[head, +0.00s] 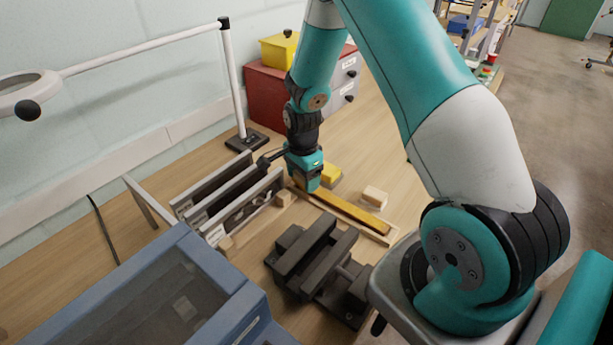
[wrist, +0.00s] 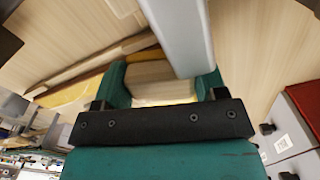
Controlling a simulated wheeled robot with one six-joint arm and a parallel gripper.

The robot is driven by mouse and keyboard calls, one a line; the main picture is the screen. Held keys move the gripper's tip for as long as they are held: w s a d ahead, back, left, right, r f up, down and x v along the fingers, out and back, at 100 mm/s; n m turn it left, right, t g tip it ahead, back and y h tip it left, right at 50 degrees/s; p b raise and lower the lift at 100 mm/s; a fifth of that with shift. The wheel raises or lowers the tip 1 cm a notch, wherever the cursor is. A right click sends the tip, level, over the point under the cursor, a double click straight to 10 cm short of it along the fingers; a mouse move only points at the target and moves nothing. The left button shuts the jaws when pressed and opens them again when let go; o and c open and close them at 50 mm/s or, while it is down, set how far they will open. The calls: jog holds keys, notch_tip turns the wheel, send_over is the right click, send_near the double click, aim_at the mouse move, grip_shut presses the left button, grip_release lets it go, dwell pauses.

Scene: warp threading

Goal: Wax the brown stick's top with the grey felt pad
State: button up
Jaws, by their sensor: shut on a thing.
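My gripper (head: 305,180) is low over the far end of a long brown stick (head: 345,209), which lies in a shallow pale wooden tray (head: 377,236). In the wrist view its teal fingers (wrist: 163,84) are shut on a pale, layered block (wrist: 158,72). I see no clear grey felt face, so I cannot tell whether this block is the felt pad. A yellow block (head: 331,174) sits behind the tray, close to the gripper. Whether the held block touches the stick is hidden in the head view.
A dark grey fixture (head: 320,262) stands in front of the tray. Metal frames (head: 232,200) stand left of the gripper, with a lamp post (head: 234,85) behind. A small wooden block (head: 375,197) lies right. A pale grey bar (wrist: 182,30) crosses the wrist view.

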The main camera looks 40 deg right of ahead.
jog(key=shift+w+a, duration=0.15)
jog(key=shift+w, duration=0.25)
notch_tip(320, 180, up, 2)
jog(key=shift+a+r+p, duration=0.1)
jog(key=shift+r+p, duration=0.15)
jog(key=shift+p, duration=0.55)
jog(key=shift+w+d+r+p, duration=0.1)
jog(key=shift+d+r+p, duration=0.1)
jog(key=shift+r+p, duration=1.9)
jog(key=shift+r, duration=0.65)
